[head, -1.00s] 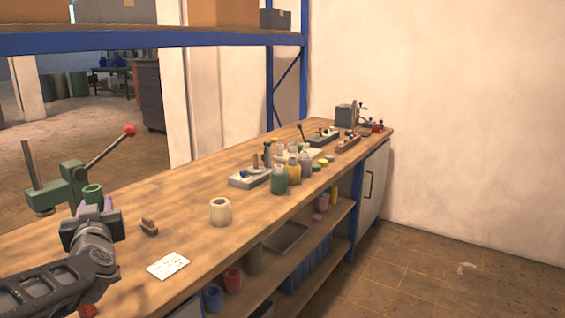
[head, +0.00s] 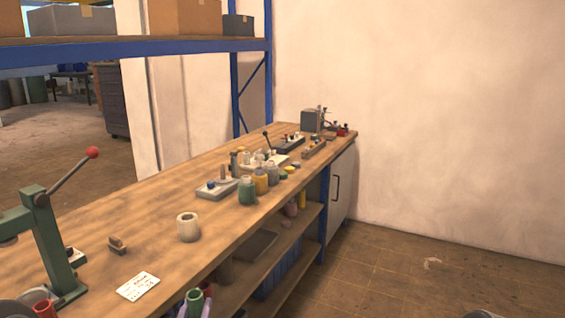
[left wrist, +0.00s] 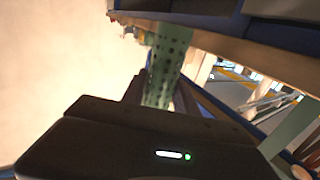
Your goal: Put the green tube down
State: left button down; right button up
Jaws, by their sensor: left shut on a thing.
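The green tube (head: 194,296) shows its open rim at the bottom of the head view, by the front edge of the bench. My left gripper (head: 193,309) is shut on it, with purple fingers on either side of the tube; the rest of the gripper is cut off by the picture's lower edge. In the left wrist view the green tube (left wrist: 166,62) shows dark spots along its side and sticks out beyond the dark gripper body. I cannot tell whether its lower end touches anything. My right gripper is not in view.
Bottles, including a green one (head: 247,191), stand farther back. Bare bench top lies around the roll.

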pick_arm(q)
jog(key=shift+s+d+f, duration=0.15)
jog(key=shift+d+f, duration=0.3)
jog(key=shift+f, duration=0.15)
jog(key=shift+a+f, duration=0.1)
dwell(1.1)
jog(key=shift+a+r+b, duration=0.25)
jog(key=shift+a+b, duration=0.2)
jog(key=s+a+r+n+g+y+b, duration=0.1)
jog(key=a+r+n+y+b, duration=0.2)
jog(key=a+r, duration=0.4)
jog(key=s+a+r+n+g+y+b, duration=0.1)
jog(key=a+r+y+b, duration=0.5)
jog(key=a, duration=1.5)
jog(key=shift+s+a+r+n+g, duration=0.15)
jog(key=shift+r+n+g, duration=0.3)
jog(key=shift+n, duration=0.75)
jog(key=shift+f+b, duration=0.75)
jog(key=shift+f, duration=1.85)
